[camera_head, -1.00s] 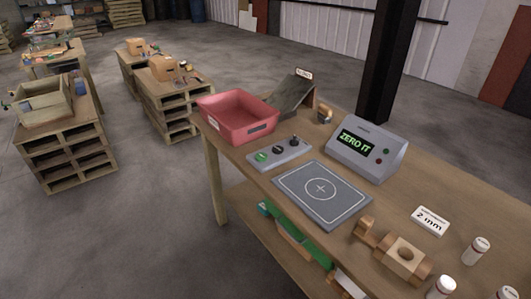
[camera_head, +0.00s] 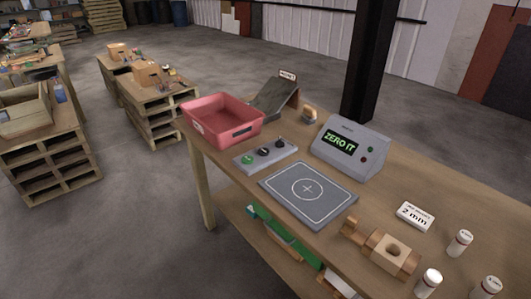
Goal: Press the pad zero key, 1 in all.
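A grey control box (camera_head: 265,154) lies on the workbench, with a green key (camera_head: 248,160), a dark round key or knob (camera_head: 264,152) and a black stick-like knob (camera_head: 280,143) in a row. Their labels are too small to read, so I cannot tell which is the pad zero key. A dark grey square pad (camera_head: 308,189) with a white circle and cross lies in front of it, empty. A grey display unit (camera_head: 350,148) reads "ZERO IT" in green and has two small round buttons on its right. Neither of my grippers is in view.
A red bin (camera_head: 222,124) stands at the bench's left end, beside a dark sloped chute (camera_head: 274,98). A wooden block with a hole (camera_head: 390,256), a "2 mm" card (camera_head: 415,216) and several white bottles (camera_head: 459,243) stand on the right. Pallet tables stand beyond on the left.

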